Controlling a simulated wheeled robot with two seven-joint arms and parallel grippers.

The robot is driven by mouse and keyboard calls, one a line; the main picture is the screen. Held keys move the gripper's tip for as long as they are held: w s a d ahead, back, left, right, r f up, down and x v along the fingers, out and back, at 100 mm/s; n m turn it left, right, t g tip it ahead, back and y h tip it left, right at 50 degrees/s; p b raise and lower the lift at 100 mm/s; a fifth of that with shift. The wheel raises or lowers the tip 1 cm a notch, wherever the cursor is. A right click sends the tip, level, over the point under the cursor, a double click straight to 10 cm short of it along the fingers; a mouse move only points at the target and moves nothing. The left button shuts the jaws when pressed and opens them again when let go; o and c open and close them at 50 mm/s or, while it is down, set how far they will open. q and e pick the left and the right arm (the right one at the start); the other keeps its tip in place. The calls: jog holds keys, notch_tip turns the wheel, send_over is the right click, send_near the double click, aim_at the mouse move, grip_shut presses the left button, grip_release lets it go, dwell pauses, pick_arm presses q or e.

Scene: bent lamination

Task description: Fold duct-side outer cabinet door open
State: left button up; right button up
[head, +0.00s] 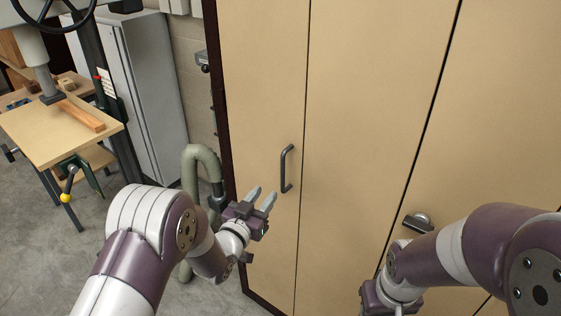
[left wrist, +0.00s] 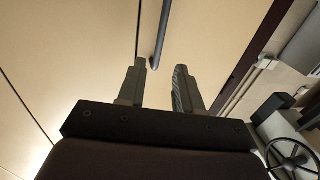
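The tan outer cabinet door (head: 258,110) stands at the left of the cabinet, beside a dark frame edge, and looks shut and flush with the panel to its right. Its dark bar handle (head: 285,168) is upright near the door's right edge. My left gripper (head: 262,197) is open and empty, a little below and left of the handle, apart from it. In the left wrist view the handle (left wrist: 161,38) shows beyond the open fingers (left wrist: 163,75). My right arm crosses the lower right; its gripper fingers are cut off by the bottom edge.
A ribbed grey-green duct hose (head: 192,180) stands close left of the door, near my left forearm. A knob latch (head: 418,222) is on the panels at right. A wooden workbench (head: 60,125) and grey locker (head: 150,90) are at left. Grey floor is free between.

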aim_at(283, 170)
pick_arm(q)
jog(key=p+x, duration=0.1)
jog(key=x, duration=0.9)
jog(key=shift+w+d+p, duration=0.15)
jog(key=shift+w+p, duration=0.2)
jog(key=shift+w+d, duration=0.1)
jog(key=shift+d, duration=0.05)
jog(key=shift+w+d, duration=0.1)
jog(key=shift+w, duration=0.1)
jog(key=shift+w+f, duration=0.1)
jog(key=shift+w, duration=0.2)
jog(key=shift+s, duration=0.1)
grip_shut()
pick_arm(e)
jog(key=shift+s+r, duration=0.1)
jog(key=shift+r, duration=0.85)
